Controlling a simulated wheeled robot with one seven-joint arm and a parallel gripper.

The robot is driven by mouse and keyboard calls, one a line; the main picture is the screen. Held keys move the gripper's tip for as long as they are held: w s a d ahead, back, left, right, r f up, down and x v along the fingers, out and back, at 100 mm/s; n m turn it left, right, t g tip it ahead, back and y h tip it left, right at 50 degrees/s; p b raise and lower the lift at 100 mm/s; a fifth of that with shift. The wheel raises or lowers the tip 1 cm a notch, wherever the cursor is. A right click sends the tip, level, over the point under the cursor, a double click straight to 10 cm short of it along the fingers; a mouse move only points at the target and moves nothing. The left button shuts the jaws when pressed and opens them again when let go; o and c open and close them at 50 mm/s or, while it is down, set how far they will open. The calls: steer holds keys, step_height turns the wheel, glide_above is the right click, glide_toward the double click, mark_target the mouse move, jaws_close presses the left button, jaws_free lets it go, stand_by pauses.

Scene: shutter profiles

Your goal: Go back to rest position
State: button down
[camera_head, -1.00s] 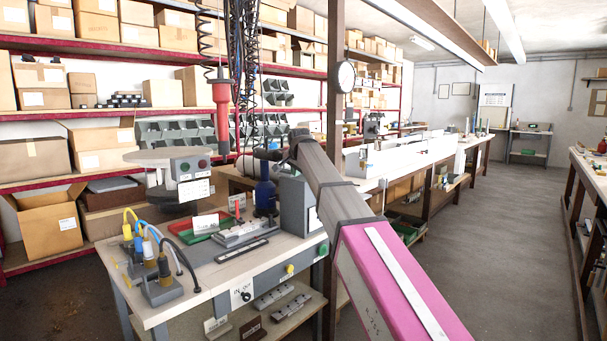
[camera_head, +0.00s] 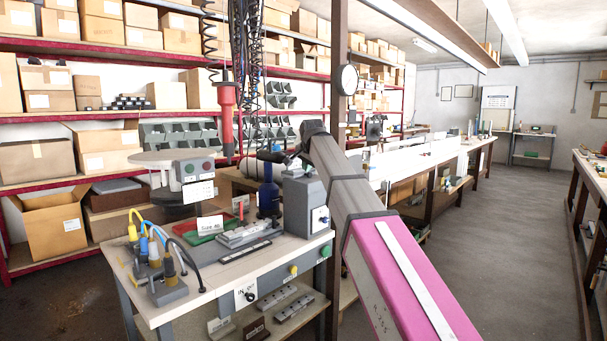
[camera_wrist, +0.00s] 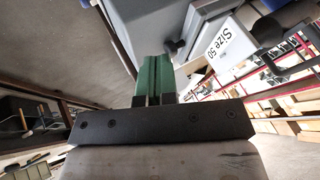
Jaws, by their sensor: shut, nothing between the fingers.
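My arm, pink and grey, reaches up from the lower right of the head view, with its wrist (camera_head: 318,140) above the back right of the workbench (camera_head: 225,277). In the wrist view my gripper (camera_wrist: 152,82) shows two green fingers side by side, closed together with nothing between them. A grey box with a white "Size 50" label (camera_wrist: 231,44) is close by at the upper right of that view. In the head view the gripper is small and mostly hidden behind the wrist.
The bench holds a grey machine box (camera_head: 305,205), a blue bottle (camera_head: 268,195), a red tray (camera_head: 187,227) and plugs with cables (camera_head: 168,275). A brown post (camera_head: 338,45) stands close to my arm. The aisle floor (camera_head: 480,240) to the right is clear.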

steer(key=a+v, duration=0.1)
steer(key=v, duration=0.4)
steer(key=s+d+f+n+g, duration=0.15)
steer(key=d+f, duration=0.35)
steer(key=f, duration=0.6)
steer(key=s+d+f+n+g+h, duration=0.1)
steer(key=s+d+f, duration=0.3)
steer(key=f, duration=0.7)
steer(key=s+d+f+n+g, duration=0.1)
steer(key=d+f, duration=0.6)
steer(key=f, duration=0.4)
steer(key=s+d+f+n+g, duration=0.1)
steer(key=s+d+f+g, duration=0.1)
steer(key=s+d+f, duration=0.4)
steer(key=s+d+f+n+g, duration=0.1)
steer(key=s+d+f, duration=0.5)
steer(key=s+f, duration=0.9)
step_height(320, 180, down, 3)
steer(key=shift+s+f+n+g+h, duration=0.25)
steer(key=shift+s+n+g+h, duration=0.1)
steer(key=shift+n, duration=0.1)
